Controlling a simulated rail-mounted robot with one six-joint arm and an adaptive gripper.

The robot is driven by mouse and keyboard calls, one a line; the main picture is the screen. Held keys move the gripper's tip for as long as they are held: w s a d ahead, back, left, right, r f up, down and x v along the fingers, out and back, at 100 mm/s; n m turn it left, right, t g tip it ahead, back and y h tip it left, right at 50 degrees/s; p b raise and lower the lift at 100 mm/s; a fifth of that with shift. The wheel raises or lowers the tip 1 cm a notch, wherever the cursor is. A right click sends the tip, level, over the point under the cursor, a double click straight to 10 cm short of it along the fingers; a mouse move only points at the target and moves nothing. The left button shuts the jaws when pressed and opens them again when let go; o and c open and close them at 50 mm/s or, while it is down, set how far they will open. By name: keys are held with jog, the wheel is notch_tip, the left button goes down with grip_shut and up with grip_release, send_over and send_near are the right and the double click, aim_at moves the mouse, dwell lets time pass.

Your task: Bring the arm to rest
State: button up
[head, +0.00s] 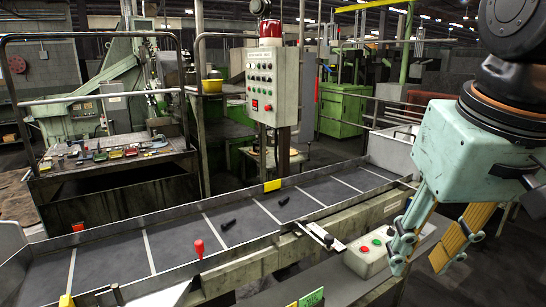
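My arm comes in from the upper right of the head view. My gripper (420,262) hangs below its teal body at the right, fingers pointing down. Its two fingers with yellow-brown pads are spread apart, and no object shows between them. The gripper is in front of the conveyor's right part, near a button box (366,258) with red and green buttons. How far the fingertips are from the box, I cannot tell.
A conveyor (165,236) with white cross lines runs across the view; two dark bolt-like pieces (228,224) (284,201) lie on it. A red-knobbed lever (199,248) stands at its near edge. Behind are a control panel (272,88) and a cluttered bench (110,178).

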jog(key=s+a+f, duration=0.1)
jog(key=s+f, duration=0.3)
jog(key=s, duration=0.5)
jog(key=shift+s+f+t+b, duration=0.2)
jog(key=shift+t+b, duration=0.1)
jog(key=shift+b, duration=0.15)
jog(key=shift+a, duration=0.1)
jog(key=shift+c, duration=0.5)
dwell(0.7)
